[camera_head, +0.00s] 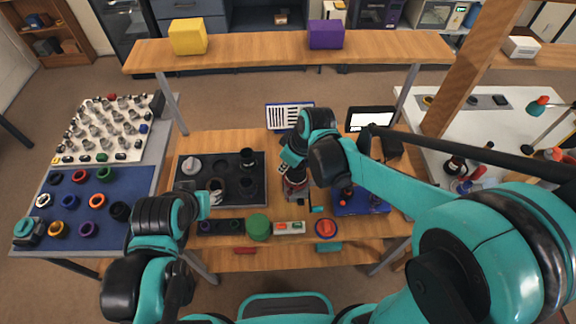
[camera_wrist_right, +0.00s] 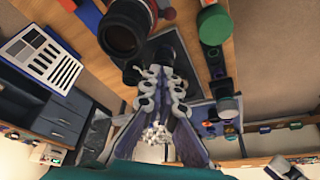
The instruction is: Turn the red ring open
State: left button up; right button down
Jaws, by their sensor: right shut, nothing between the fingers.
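A dark lens (camera_wrist_right: 128,28) with a wide black barrel lies close to my right fingertips in the right wrist view. A red ring (camera_wrist_right: 165,11) shows at its far side, partly cut off by the frame edge. In the head view the lens (camera_head: 296,188) stands on the middle of the workbench, mostly hidden below my right wrist. My right gripper (camera_wrist_right: 160,72) is shut and empty, with its tips beside the barrel; contact cannot be told. My left gripper (camera_head: 214,192) is over the front left of the black tray, its fingers too small to read.
The black tray (camera_head: 225,170) holds several dark parts. A green cylinder (camera_head: 258,227) and a red round piece (camera_head: 326,228) stand along the front edge. A blue mat (camera_head: 360,207) lies at the right. A wooden shelf (camera_head: 260,47) spans the back above the bench.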

jog(key=shift+s+a, duration=0.1)
notch_tip(320, 180, down, 10)
jog(key=b, duration=0.3)
jog(key=shift+d, duration=0.2)
dwell(0.4)
